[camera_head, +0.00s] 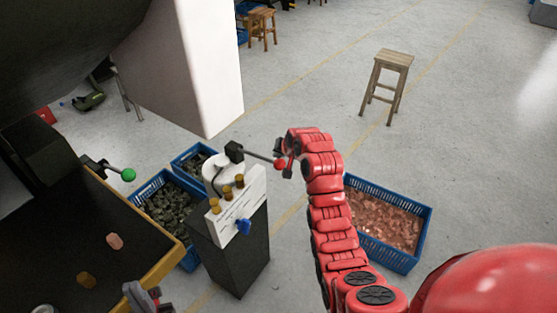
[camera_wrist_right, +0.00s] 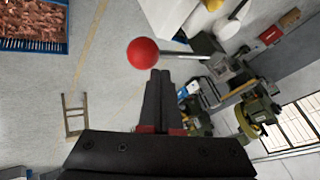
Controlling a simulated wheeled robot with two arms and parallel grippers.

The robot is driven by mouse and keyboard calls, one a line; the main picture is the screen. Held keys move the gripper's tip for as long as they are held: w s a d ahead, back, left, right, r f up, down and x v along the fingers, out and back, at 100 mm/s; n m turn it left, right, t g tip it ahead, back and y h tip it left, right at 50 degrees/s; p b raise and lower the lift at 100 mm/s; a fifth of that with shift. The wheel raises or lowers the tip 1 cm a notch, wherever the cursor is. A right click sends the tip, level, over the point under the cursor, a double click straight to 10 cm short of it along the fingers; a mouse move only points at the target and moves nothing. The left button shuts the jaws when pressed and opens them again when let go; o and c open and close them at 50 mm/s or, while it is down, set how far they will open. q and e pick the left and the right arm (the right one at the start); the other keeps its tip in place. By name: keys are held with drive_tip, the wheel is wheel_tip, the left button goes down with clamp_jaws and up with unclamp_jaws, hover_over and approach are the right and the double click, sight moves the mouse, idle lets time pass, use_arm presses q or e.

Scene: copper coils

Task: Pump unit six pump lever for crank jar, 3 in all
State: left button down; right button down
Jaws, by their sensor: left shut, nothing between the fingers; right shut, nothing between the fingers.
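A lever with a red ball knob (camera_head: 281,163) sticks out to the right from a machine with a white panel (camera_head: 236,208). The red knob also shows in the right wrist view (camera_wrist_right: 143,52), with its thin rod running right. My right gripper (camera_head: 288,172) is at the knob end of the lever, shut and empty. In the wrist view its closed fingertips (camera_wrist_right: 160,73) are just below the knob; whether they touch it I cannot tell. My left gripper (camera_head: 140,292) is shut and empty at the bottom left, partly cut off. No unit number is readable, and I cannot identify a jar.
A second lever with a green knob (camera_head: 128,174) is at the left. Blue crates hold dark pieces (camera_head: 168,206) and copper-coloured pieces (camera_head: 384,218). A yellow-edged table (camera_head: 165,266) is at the lower left. A wooden stool (camera_head: 394,60) stands on open floor.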

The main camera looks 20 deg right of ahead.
sight(280, 163)
drive_tip(key=shift+s+d+f+b, duration=0.15)
drive_tip(key=shift+f+b, duration=0.35)
drive_tip(key=shift+f, duration=0.55)
drive_tip(key=shift+s+d+f+b, duration=0.15)
drive_tip(key=shift+f+b, duration=0.3)
drive_tip(key=shift+f, duration=0.6)
drive_tip(key=shift+s+f+b, duration=0.15)
drive_tip(key=shift+f+b, duration=0.35)
drive_tip(key=shift+f, duration=0.55)
idle(2.0)
drive_tip(key=shift+r, duration=0.1)
idle(0.4)
drive_tip(key=shift+w+r, duration=0.15)
drive_tip(key=shift+r, duration=1.15)
drive_tip(key=shift+w+a+r+p, duration=0.1)
drive_tip(key=shift+w+r+p, duration=0.05)
drive_tip(key=shift+r, duration=0.6)
drive_tip(key=shift+w+a+r+p, duration=0.1)
drive_tip(key=shift+r+p, duration=0.1)
drive_tip(key=shift+r, duration=0.55)
drive_tip(key=shift+w+a+r+p, duration=0.1)
drive_tip(key=shift+w+r+p, duration=0.05)
drive_tip(key=shift+r, duration=0.6)
drive_tip(key=shift+w+a+r, duration=0.1)
drive_tip(key=shift+w+r, duration=0.05)
drive_tip(key=shift+r, duration=1.1)
drive_tip(key=shift+w+a+r, duration=0.1)
drive_tip(key=shift+r, duration=1.15)
